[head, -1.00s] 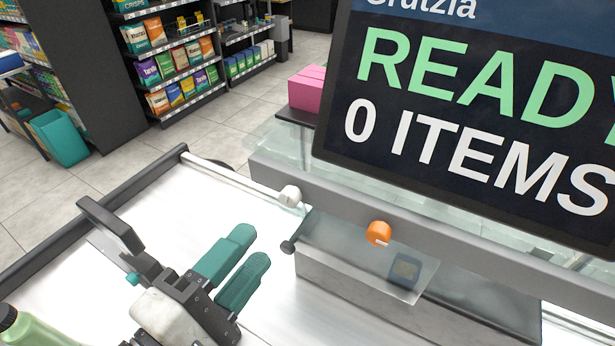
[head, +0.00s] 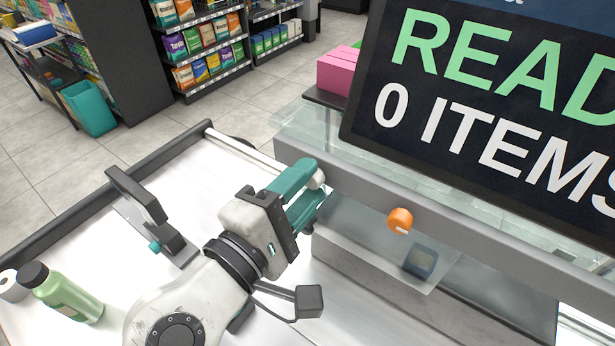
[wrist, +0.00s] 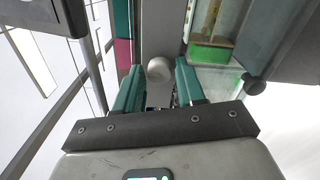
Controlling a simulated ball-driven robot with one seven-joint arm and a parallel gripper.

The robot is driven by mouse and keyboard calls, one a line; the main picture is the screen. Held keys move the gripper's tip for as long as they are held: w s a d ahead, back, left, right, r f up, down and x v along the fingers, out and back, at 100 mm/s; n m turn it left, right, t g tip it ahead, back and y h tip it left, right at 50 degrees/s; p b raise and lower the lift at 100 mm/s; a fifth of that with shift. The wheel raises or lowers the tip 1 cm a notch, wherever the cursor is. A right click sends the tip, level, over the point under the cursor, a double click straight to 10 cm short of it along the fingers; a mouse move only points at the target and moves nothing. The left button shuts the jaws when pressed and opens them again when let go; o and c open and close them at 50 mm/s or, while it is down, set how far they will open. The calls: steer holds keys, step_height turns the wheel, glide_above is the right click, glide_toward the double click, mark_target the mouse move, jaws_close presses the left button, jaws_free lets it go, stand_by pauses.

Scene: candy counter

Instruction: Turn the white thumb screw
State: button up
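The white thumb screw (head: 318,180) is at the end of the pale rod, by the grey rail; my fingers partly hide it in the head view. In the wrist view the white thumb screw (wrist: 160,70) shows as a round knob between my two teal fingers, with a gap on each side. My gripper (head: 308,182) is open around it, its fingertips at the knob; the wrist view also shows my gripper (wrist: 158,82) empty.
The big screen (head: 490,110) stands behind. A black stand (head: 150,215) and a green bottle (head: 62,295) are on the white counter at left.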

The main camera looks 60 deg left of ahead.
steer(key=c, duration=0.6)
steer(key=shift+f+m+b, duration=0.3)
steer(key=shift+m+b, duration=0.2)
steer(key=shift+b, duration=0.3)
steer(key=shift+m+b, duration=0.5)
steer(key=shift+r+m, duration=0.25)
steer(key=shift+m, duration=0.15)
steer(key=shift+f, duration=0.1)
